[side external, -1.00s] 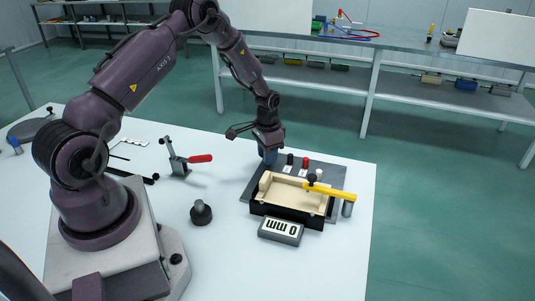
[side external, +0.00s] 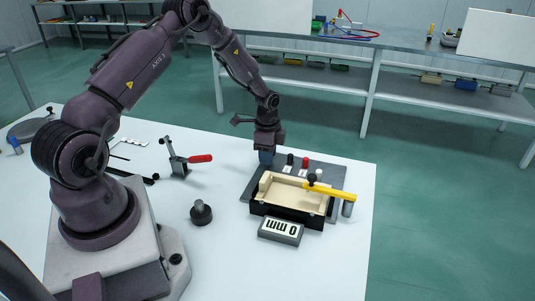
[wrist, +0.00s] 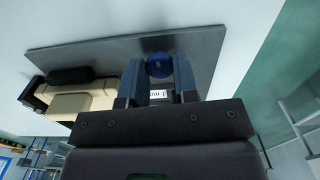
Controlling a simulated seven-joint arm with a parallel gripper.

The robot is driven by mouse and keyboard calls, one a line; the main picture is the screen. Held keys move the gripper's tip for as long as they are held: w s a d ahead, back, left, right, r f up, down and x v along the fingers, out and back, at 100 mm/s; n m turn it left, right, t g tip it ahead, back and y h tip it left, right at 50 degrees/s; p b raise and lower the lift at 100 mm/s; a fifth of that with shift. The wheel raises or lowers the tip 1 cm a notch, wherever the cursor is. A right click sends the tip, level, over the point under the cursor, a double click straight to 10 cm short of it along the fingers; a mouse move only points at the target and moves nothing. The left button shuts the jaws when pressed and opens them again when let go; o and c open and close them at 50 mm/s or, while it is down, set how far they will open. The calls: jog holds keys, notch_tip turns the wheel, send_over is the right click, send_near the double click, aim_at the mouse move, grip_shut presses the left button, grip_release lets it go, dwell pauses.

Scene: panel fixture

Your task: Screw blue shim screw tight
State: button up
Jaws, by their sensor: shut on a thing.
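My gripper (side external: 266,158) points straight down over the back left corner of the dark grey plate (side external: 338,177). In the wrist view its two blue-grey fingers (wrist: 158,80) are shut on the blue shim screw (wrist: 159,66), whose round blue head shows between the tips. In the side view the fingers hide the screw, and its thread and seating cannot be seen. A black screw (side external: 290,159), a red screw (side external: 305,162) and a white one (side external: 319,173) stand to the right along the plate, with small white labels by some.
A cream and black box-like fixture (side external: 287,213) sits on the plate, with a yellow lever (side external: 330,191) across its right side. A red-handled clamp (side external: 185,160) and a black knob (side external: 201,212) stand on the white table (side external: 225,260).

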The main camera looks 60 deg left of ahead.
dwell(0.3)
jog(key=o, duration=0.9)
jog(key=shift+r, duration=0.15)
notch_tip(320, 180, up, 13)
jog(key=shift+f, duration=0.15)
